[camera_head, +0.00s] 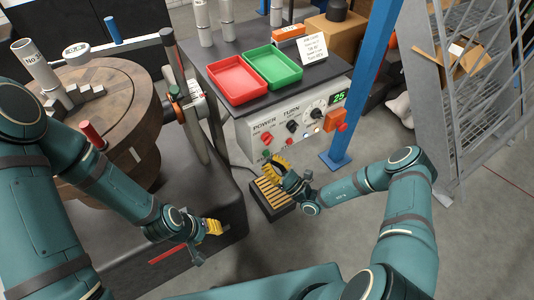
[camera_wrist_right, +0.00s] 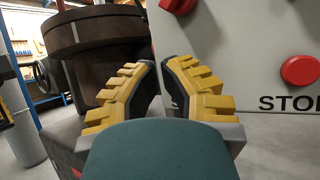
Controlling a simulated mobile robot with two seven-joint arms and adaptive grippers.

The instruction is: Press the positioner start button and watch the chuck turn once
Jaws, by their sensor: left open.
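The control box (camera_head: 290,125) has POWER and TURN labels, red switches, a knob and a green display reading 25. A small green button (camera_head: 266,153) shows low on its front, just above my right gripper (camera_head: 277,168). My right gripper looks shut and empty, close in front of the panel. In the right wrist view its fingers (camera_wrist_right: 161,75) are together and hide most of a label beginning with S; the red STOP button (camera_wrist_right: 300,70) is to their right. My left gripper (camera_head: 213,228) is open and empty.
A red tray (camera_head: 236,80) and a green tray (camera_head: 273,66) sit on top of the box's bench. A blue post (camera_head: 355,85) stands right of the panel.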

